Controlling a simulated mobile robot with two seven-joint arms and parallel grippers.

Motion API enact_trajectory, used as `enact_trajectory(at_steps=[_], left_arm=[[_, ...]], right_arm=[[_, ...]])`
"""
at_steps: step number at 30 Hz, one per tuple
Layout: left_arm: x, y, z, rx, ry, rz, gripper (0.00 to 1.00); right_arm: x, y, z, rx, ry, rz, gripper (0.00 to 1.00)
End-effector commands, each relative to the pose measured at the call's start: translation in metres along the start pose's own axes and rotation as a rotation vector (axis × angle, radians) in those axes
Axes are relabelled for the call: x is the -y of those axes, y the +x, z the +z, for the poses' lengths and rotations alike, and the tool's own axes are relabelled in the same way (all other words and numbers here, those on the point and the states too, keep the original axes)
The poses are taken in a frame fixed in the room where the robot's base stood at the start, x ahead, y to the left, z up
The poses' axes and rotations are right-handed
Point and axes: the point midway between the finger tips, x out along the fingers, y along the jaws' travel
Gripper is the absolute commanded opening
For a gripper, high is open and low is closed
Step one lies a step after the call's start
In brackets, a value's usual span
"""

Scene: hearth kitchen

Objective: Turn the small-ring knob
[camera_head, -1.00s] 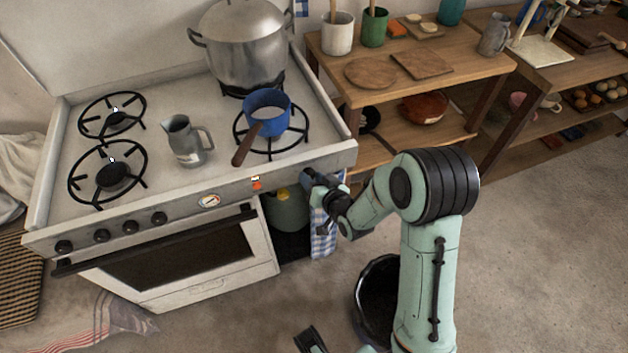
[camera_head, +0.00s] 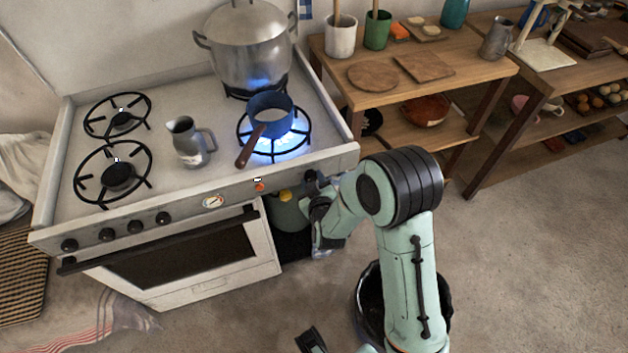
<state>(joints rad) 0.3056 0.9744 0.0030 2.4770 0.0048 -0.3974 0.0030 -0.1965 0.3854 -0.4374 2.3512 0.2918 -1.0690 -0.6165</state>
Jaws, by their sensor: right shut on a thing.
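The cream stove (camera_head: 230,190) has a front panel with several dark knobs at its left. My right gripper (camera_head: 313,184) is at the right end of this panel, shut on the small-ring knob, which the fingers and wrist mostly hide. A ring of blue flame (camera_head: 290,143) burns on the front right burner, under a small blue saucepan (camera_head: 268,108) with a brown handle.
A large lidded pot (camera_head: 248,45) stands at the back right, blue glow on its lower side. A grey jug (camera_head: 188,142) stands mid-stove. The left burners are bare and unlit. A green gas bottle (camera_head: 288,215) sits beneath the panel. A wooden shelf (camera_head: 440,85) is at right.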

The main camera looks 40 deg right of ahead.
Motion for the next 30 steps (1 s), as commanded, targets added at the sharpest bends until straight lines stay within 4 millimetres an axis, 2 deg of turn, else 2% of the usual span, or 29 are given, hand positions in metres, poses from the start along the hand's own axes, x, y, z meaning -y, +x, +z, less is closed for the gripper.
enact_trajectory(at_steps=[19, 20, 21, 22, 30], left_arm=[[0.0001, -0.0011, 0.0006, 0.002, 0.0, -0.001, 0.43], [0.0001, -0.0011, 0.0006, 0.002, 0.0, -0.001, 0.43], [0.0, -0.0011, 0.0006, 0.002, 0.0, -0.001, 0.43], [0.0, -0.0011, 0.0006, 0.002, 0.0, -0.001, 0.43], [-0.0001, -0.0013, 0.0005, 0.002, 0.0, -0.001, 0.43]], right_arm=[[0.0005, 0.0008, -0.0013, -0.005, -0.045, 0.018, 0.11], [0.0005, 0.0008, -0.0013, -0.005, -0.044, 0.018, 0.51], [0.0005, 0.0007, -0.0012, -0.004, -0.044, 0.018, 0.64], [0.0005, 0.0007, -0.0012, -0.004, -0.044, 0.018, 0.67], [0.0003, 0.0004, -0.0007, -0.002, -0.044, 0.018, 0.67]])
